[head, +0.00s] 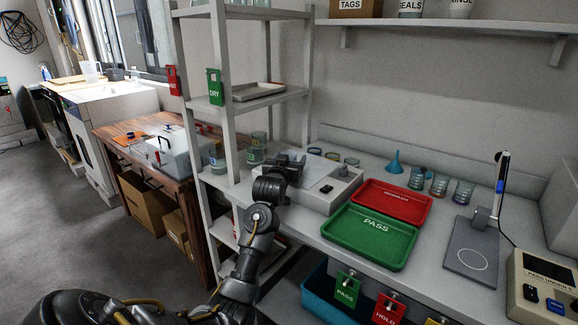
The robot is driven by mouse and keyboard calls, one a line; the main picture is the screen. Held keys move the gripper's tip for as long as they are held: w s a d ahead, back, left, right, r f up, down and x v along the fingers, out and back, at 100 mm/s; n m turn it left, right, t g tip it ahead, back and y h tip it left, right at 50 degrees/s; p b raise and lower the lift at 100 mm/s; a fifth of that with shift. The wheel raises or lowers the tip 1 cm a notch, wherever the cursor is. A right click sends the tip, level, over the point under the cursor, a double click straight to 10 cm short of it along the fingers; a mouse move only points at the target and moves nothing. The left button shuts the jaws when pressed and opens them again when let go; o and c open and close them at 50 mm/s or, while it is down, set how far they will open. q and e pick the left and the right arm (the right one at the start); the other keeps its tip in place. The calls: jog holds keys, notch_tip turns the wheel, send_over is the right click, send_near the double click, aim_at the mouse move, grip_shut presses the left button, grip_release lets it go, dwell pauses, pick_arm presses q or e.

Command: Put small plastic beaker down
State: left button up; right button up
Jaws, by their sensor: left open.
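My left gripper (290,159) is open above the grey-white bench device (318,190), at the left end of the bench. I see no beaker between its fingers, though its own body hides part of the space. Several small clear beakers are in view, and I cannot tell which is the small plastic one. Some beakers (332,156) show partly behind the device, right of the gripper. Three tinted beakers (439,185) stand in a row farther right. Others (256,154) stand on the rack shelf left of the gripper. My right gripper is not in view.
A green PASS tray (372,240) and a red tray (393,200) lie on the bench right of the device. A blue funnel (395,164) stands behind. A grey stand (474,247) is at right. The rack's uprights (228,120) rise close left of my gripper.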

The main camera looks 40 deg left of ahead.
pick_arm(q)
jog(key=c, duration=1.1)
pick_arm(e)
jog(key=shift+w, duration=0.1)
pick_arm(q)
jog(key=shift+r, duration=0.1)
